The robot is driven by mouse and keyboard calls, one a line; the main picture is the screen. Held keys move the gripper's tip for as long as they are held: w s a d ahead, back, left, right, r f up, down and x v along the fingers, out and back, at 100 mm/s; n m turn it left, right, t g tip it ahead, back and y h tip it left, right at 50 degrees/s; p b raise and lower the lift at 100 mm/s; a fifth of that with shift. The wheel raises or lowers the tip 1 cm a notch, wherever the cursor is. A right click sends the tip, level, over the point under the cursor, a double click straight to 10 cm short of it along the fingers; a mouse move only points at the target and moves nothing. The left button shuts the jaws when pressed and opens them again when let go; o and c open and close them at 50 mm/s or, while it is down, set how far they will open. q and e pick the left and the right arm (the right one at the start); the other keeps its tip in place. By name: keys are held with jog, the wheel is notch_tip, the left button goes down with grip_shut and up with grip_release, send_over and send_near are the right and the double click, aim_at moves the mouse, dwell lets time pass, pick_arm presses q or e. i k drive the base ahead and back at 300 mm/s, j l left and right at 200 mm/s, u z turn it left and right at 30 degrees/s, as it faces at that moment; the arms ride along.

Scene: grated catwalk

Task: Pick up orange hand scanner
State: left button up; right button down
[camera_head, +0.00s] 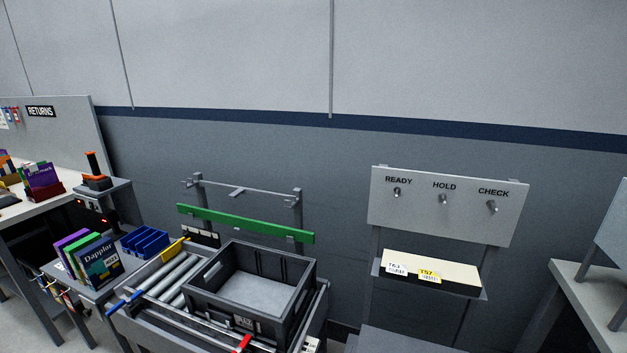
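An orange and black device, which looks like the orange hand scanner (96,180), sits on top of a grey stand (117,187) at the left, beside the returns bench. Its dark upper part rises upright with an orange tip, and its base is orange. Fine detail is too small to tell. Neither of my grippers shows in the head view.
A returns bench (52,204) with books stands at the far left. More books (98,259) and a blue bin (145,243) sit below the stand. A grey crate (205,302) rests by the roller conveyor (160,275). A READY/HOLD/CHECK board (440,218) stands right.

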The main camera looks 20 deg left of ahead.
aim_at(97, 176)
jog(key=j, duration=0.65)
jog(key=j+z, duration=0.15)
jog(key=j, duration=1.2)
jog(key=k+j+z, duration=0.1)
jog(key=j, duration=0.6)
jog(key=j+z, duration=0.1)
jog(key=j, duration=0.55)
jog(key=k+j, duration=0.15)
jog(key=j, duration=0.5)
jog(key=k+j+z, duration=0.1)
jog(key=j, duration=0.55)
